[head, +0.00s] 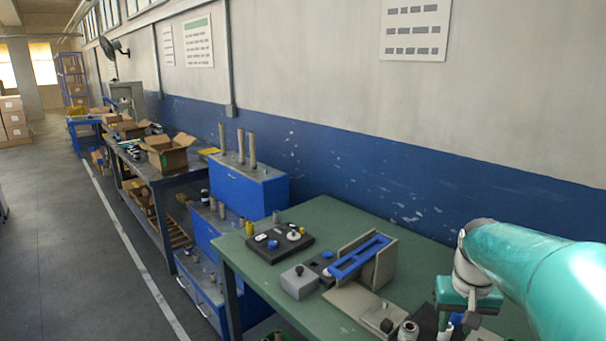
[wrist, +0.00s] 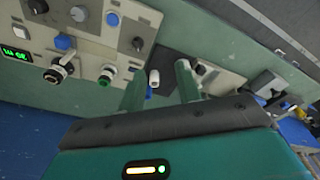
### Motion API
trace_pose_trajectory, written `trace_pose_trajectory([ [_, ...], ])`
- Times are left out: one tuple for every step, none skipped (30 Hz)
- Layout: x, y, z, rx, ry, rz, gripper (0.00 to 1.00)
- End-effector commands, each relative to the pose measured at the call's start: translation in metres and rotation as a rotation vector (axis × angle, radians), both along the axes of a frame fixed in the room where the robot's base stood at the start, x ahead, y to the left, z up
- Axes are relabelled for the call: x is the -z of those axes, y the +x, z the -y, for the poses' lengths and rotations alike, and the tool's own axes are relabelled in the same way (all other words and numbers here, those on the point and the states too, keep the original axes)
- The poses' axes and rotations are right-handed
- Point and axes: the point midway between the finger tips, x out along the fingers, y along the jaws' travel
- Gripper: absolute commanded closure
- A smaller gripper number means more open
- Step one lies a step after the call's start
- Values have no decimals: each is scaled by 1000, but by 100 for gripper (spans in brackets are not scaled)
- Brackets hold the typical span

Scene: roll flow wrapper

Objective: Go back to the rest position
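My gripper shows in the wrist view (wrist: 160,78) with its two teal fingers apart. A small white cylinder with a blue part (wrist: 153,82) appears in the gap between them; neither finger visibly grips it. In the head view my teal arm comes in from the right, and my gripper (head: 455,318) is low over the right part of the green table (head: 312,221). Its fingertips are hard to make out there.
On the table stand a blue-topped machine frame (head: 360,256), a grey box with a black knob (head: 299,282) and a dark plate with small parts (head: 280,243). The wrist view shows a panel (wrist: 100,35) with knobs and a green display. A blue cabinet (head: 248,188) stands behind left.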

Motion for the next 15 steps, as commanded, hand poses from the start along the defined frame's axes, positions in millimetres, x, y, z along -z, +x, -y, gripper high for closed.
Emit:
trace_pose_trajectory([
  [-9, -8, -14, -16, -7, 23, 66],
  [-13, -13, -21, -26, -11, 35, 66],
  [-18, -19, -30, -36, -15, 51, 66],
  [-21, -24, -37, -44, -18, 64, 66],
  [-24, -29, -43, -52, -21, 77, 66],
  [-28, -36, -52, -62, -24, 95, 66],
  [-31, -41, -58, -70, -26, 106, 66],
  [-33, -47, -64, -77, -28, 119, 66],
  [-36, -54, -73, -89, -30, 136, 66],
  [-38, -60, -78, -96, -32, 149, 66],
  [-40, -65, -84, -105, -33, 162, 66],
  [-41, -73, -91, -115, -34, 179, 66],
  [-42, -78, -97, -122, -35, 192, 66],
  [-43, -84, -102, -130, -34, 204, 66],
  [-44, -92, -108, -142, -35, 221, 66],
])
